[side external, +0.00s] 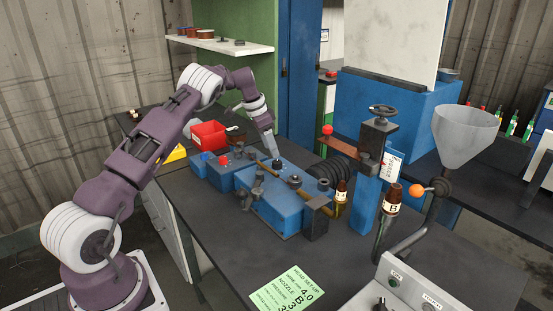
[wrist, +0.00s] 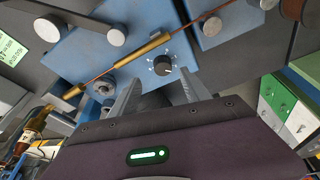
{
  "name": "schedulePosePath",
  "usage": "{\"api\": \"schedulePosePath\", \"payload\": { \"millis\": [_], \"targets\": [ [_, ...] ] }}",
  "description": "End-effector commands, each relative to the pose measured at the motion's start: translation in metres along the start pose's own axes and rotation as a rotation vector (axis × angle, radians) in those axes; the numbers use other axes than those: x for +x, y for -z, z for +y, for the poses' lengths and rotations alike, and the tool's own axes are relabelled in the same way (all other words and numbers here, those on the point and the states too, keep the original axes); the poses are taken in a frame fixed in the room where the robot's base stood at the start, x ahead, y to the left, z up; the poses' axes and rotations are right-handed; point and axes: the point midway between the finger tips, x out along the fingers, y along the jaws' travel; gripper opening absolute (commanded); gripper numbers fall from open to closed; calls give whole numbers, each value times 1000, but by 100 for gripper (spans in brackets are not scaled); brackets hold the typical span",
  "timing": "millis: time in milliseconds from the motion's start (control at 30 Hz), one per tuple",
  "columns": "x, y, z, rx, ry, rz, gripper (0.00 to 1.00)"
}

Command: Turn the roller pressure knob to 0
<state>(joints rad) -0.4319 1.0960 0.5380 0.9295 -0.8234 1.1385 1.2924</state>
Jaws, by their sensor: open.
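The dark round knob (wrist: 162,63) with white dial marks around it sits on the blue machine panel in the wrist view. Its label is too small to read, so I cannot tell which setting it points to. My gripper (wrist: 160,92) is open and empty, with its two fingers pointing toward the knob, one to each side below it. In the side view my gripper (side external: 274,158) is just above the blue machine (side external: 282,208), close to a small dark knob (side external: 277,164). Whether the fingers touch the knob cannot be told.
A brass rod (wrist: 141,48) runs over the panel beside the knob. Several round metal rollers stand on the machine. A red bin (side external: 208,134) is behind it, and brown bottles (side external: 341,192) and a blue post with a handwheel (side external: 383,112) stand to the right. The front table is clear around a green card (side external: 287,288).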

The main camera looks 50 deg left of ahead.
Motion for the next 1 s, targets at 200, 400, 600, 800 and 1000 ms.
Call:
{"api": "schedulePosePath", "payload": {
  "millis": [200, 400, 600, 800, 1000],
  "targets": [
    [-6, -1, -6, 288, -26, 93, 55],
    [29, 1, -4, 306, -27, 93, 55],
    [58, 4, -4, 305, -26, 93, 55],
    [63, 5, -4, 304, -24, 94, 55],
    [62, 5, -4, 304, -24, 94, 36]
  ]
}}
